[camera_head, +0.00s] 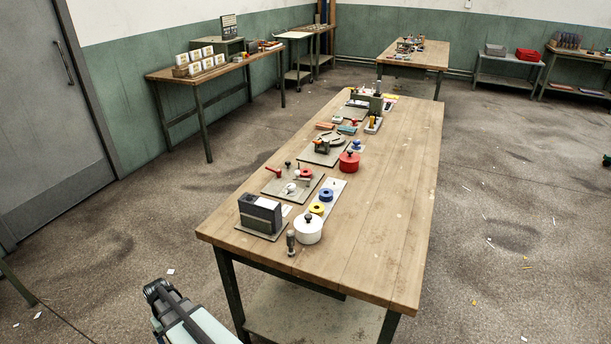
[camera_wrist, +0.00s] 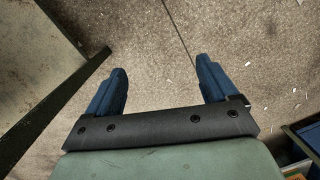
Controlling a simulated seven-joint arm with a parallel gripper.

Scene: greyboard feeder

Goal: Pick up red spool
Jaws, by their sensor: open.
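A small red ring-shaped piece (camera_head: 305,174), perhaps the red spool, lies on a grey board (camera_head: 292,184) on the near wooden table. A blue ring-shaped piece (camera_head: 326,195) and a yellow one (camera_head: 316,208) of similar shape lie nearer, on a pale strip (camera_head: 334,187). I cannot tell for sure which red piece is the spool. My gripper (camera_wrist: 162,68) shows in the wrist view with two blue fingers apart and nothing between them, above bare floor. No spool shows there.
The wooden table (camera_head: 385,230) is bare along its right side. A white knobbed container (camera_head: 308,229), a dark box (camera_head: 260,213) and a small upright post (camera_head: 291,243) stand near its front left. In the wrist view, a dark table leg (camera_wrist: 65,95) crosses the left.

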